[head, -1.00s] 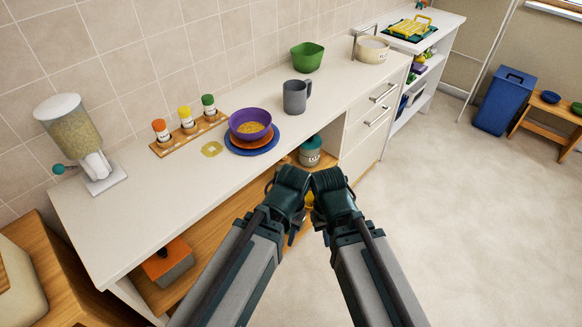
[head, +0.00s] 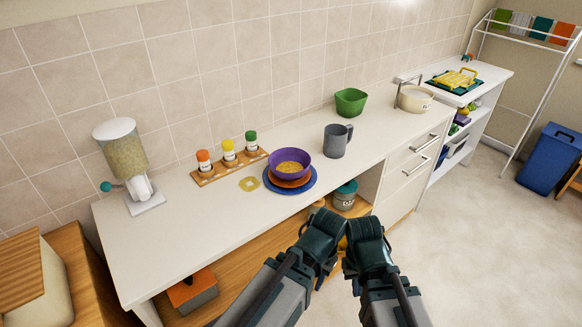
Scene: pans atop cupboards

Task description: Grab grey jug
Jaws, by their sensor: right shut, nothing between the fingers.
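The grey jug (head: 337,141) stands upright on the white counter, right of the purple bowl, with its handle toward the right. My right gripper (head: 362,226) is in the lower middle of the head view, in front of the counter and below the jug in the picture. It is shut and empty, apart from the jug. My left gripper (head: 318,228) is close beside it on the left; its fingers are too hidden to tell whether it is open. Nothing hides the jug.
The purple bowl (head: 289,164) sits on stacked plates left of the jug. A green bowl (head: 351,101) and cream pot (head: 414,98) stand behind and right. A spice rack (head: 230,165) and dispenser (head: 124,160) are left.

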